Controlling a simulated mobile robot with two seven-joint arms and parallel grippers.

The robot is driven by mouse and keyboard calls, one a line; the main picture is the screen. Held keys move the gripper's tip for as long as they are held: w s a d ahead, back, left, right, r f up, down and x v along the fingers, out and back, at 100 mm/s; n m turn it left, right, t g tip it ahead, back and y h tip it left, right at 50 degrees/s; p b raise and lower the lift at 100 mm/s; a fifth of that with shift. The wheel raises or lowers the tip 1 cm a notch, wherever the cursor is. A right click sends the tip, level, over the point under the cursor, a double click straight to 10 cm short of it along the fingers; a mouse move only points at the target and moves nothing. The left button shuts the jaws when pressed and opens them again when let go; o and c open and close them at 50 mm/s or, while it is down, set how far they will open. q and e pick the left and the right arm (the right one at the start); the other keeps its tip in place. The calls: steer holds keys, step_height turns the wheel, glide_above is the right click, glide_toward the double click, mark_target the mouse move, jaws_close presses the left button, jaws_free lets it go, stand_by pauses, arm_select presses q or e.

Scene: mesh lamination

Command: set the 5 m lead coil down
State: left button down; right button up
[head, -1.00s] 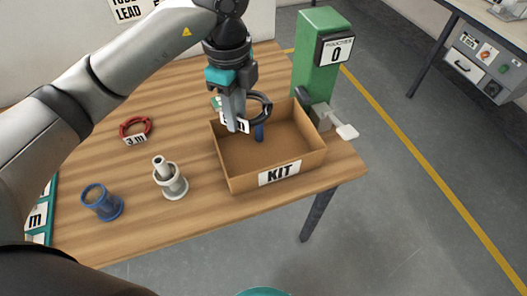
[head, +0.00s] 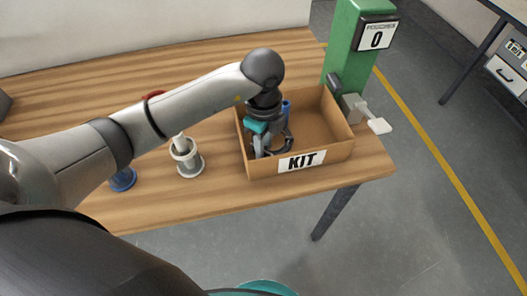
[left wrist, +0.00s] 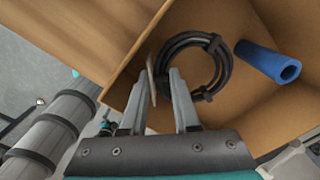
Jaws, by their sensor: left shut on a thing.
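The black lead coil (head: 286,142) is inside the cardboard KIT box (head: 342,141), near its front left corner. The coil also shows in the left wrist view (left wrist: 224,68), low in the box; whether it touches the floor I cannot tell. My left gripper (head: 262,152) reaches down into the box and is shut on the coil, at its pale tag (left wrist: 152,82), seen edge-on between the fingers. The tag's print cannot be read now. My right gripper is not in view.
A blue roll (left wrist: 268,62) lies in the box beside the coil. A green dispenser (head: 352,40) reading 0 stands behind the box's right side. A grey cup (head: 190,163) and a blue cup (head: 123,181) stand left. A red coil (head: 153,95) is mostly hidden by my arm.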

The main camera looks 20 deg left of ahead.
arm_select(q)
steer(key=shift+f, duration=1.4)
steer(key=shift+f+b, duration=0.1)
steer(key=shift+b, duration=0.2)
steer(key=c, duration=0.7)
jaws_free()
steer(key=shift+o, duration=0.2)
steer(key=shift+r, duration=0.25)
step_height(320, 180, up, 12)
steer(key=p, duration=0.2)
steer(key=shift+f, duration=0.1)
